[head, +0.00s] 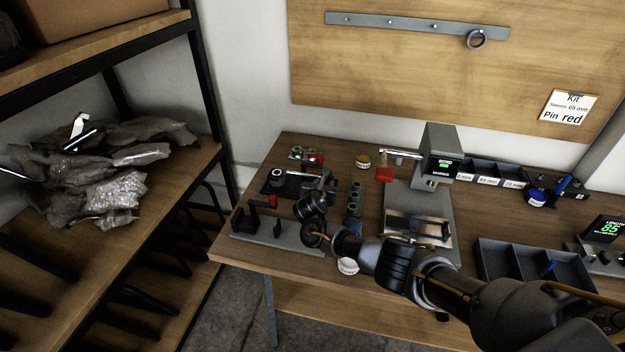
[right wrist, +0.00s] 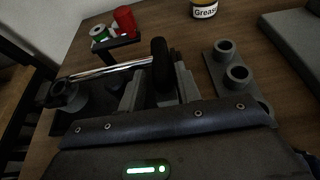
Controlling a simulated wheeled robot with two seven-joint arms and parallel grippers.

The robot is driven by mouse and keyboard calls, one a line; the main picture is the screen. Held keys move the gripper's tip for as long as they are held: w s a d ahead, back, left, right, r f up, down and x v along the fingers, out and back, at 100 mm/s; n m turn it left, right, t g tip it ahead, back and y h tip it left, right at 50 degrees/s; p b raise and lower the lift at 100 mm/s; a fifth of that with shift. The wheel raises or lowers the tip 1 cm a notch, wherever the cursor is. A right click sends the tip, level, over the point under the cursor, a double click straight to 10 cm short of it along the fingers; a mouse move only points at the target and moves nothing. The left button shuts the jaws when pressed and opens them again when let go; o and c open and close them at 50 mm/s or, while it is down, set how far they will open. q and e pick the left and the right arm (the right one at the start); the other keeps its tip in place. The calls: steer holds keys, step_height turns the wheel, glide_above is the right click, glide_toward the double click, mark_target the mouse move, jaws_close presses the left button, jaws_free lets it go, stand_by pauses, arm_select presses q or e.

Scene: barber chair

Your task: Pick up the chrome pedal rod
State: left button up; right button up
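The chrome pedal rod (right wrist: 105,73) lies across the right wrist view, a shiny bar with a dark upright piece (right wrist: 161,65) at its right end. Its left end reaches a round dark cup (right wrist: 65,95) on a black base. My right gripper (right wrist: 158,88) has its two fingers apart, with the dark end piece between or just beyond the tips; contact cannot be told. In the head view the right gripper (head: 325,184) is over the black base (head: 272,187), and my wrist partly hides the area. My left gripper is not in view.
A red piece (right wrist: 124,19) stands behind the rod. A grey block with round sockets (right wrist: 237,74) is close on the right, and a grease jar (right wrist: 204,8) is behind it. A grey press (head: 437,160) and a divided tray (head: 532,266) are farther right.

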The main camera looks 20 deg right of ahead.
steer(key=shift+d+f, duration=0.2)
steer(key=shift+c, duration=0.3)
jaws_close()
steer(key=shift+a, duration=0.1)
steer(key=shift+w+r, duration=0.1)
steer(key=shift+r, duration=0.3)
step_height(320, 180, up, 2)
steer(key=shift+w+r, duration=0.1)
steer(key=shift+r, duration=0.1)
steer(key=s+a+r+p, duration=0.9)
steer(key=s+r+p, duration=0.1)
steer(key=p, duration=0.2)
steer(key=shift+a, duration=0.4)
